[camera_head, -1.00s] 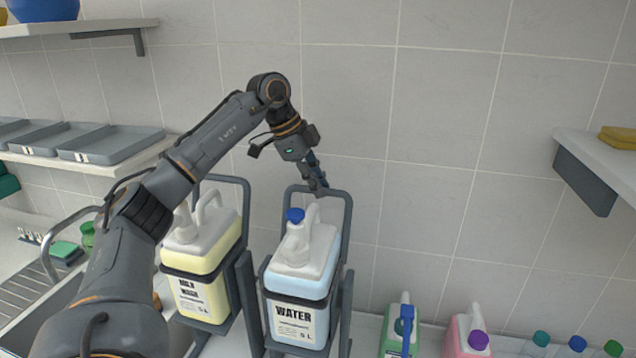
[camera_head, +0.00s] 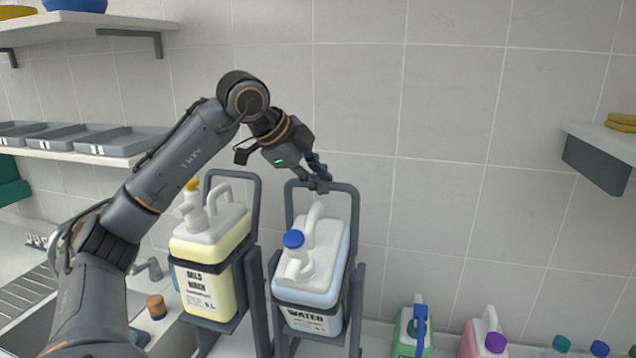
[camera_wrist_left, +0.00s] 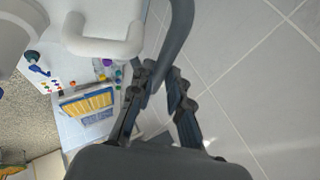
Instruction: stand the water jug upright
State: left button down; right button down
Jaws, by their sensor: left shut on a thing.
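The water jug (camera_head: 325,250) is pale blue and white with a blue cap (camera_head: 293,239) and a WATER label. It sits in a dark cradle with a tall hoop (camera_head: 352,205) and leans toward me. Its white handle seems to show in the left wrist view (camera_wrist_left: 105,46). My left gripper (camera_head: 319,184) is at the top of the hoop, above and behind the jug. In the wrist view its fingers (camera_wrist_left: 158,88) are shut on the grey hoop bar (camera_wrist_left: 181,35). My right gripper is not in view.
A yellow mild wash jug (camera_head: 212,255) stands in a similar cradle at left, close beside. Green (camera_head: 404,330) and pink (camera_head: 472,342) bottles and several capped bottles stand at right. Shelves jut out left (camera_head: 75,160) and right (camera_head: 610,140). A tiled wall is behind.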

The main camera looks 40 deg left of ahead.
pick_arm(q)
jog(key=c, duration=1.6)
grip_release()
jog(key=shift+w+f, duration=0.1)
jog(key=shift+o, duration=0.2)
jog(key=shift+d, duration=0.1)
jog(key=v, duration=1.2)
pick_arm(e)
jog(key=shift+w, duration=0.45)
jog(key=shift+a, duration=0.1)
